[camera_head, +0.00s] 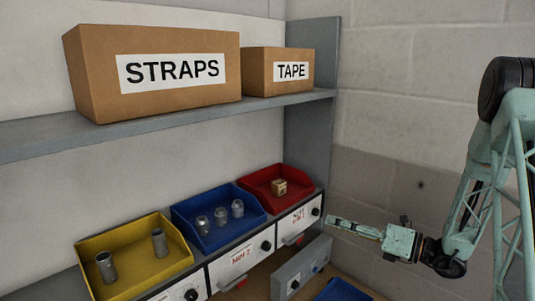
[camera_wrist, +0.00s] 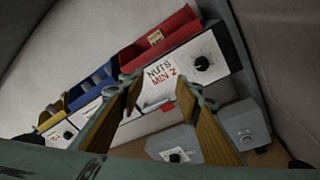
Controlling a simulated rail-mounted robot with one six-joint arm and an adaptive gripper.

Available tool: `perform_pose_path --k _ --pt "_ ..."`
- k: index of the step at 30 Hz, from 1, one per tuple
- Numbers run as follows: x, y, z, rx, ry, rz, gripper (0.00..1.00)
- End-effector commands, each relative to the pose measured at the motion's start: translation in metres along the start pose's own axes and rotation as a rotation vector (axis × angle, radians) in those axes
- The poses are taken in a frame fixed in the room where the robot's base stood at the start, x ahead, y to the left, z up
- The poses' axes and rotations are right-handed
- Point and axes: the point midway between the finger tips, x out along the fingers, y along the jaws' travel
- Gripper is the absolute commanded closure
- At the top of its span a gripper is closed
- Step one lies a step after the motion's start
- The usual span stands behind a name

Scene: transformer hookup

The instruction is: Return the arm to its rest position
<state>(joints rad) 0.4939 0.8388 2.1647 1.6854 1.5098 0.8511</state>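My arm comes in from the right in the head view. My gripper (camera_head: 332,221) points left, in front of the right end of the bin row. In the wrist view my gripper (camera_wrist: 160,86) has its two fingers well apart, with nothing held between them. Beyond the fingers is a white front labelled NUTS MIN 2 (camera_wrist: 165,72) with a black knob. The red bin (camera_head: 270,190) sits above that front and holds a small tan block (camera_head: 279,188).
A blue bin (camera_head: 190,238) holds several pale rounded parts. A yellow bin (camera_head: 135,284) holds two grey cylinders. Boxes labelled STRAPS (camera_head: 110,100) and TAPE (camera_head: 255,80) stand on the upper shelf. A block wall stands behind.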

Motion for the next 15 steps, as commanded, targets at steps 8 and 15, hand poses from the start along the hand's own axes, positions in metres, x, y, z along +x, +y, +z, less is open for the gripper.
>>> perform_pose_path --k 8,15 --pt "0.014 0.059 -0.011 -0.139 0.118 0.069 0.69" --pt "0.02 0.107 -0.024 -0.262 0.217 0.129 0.69"
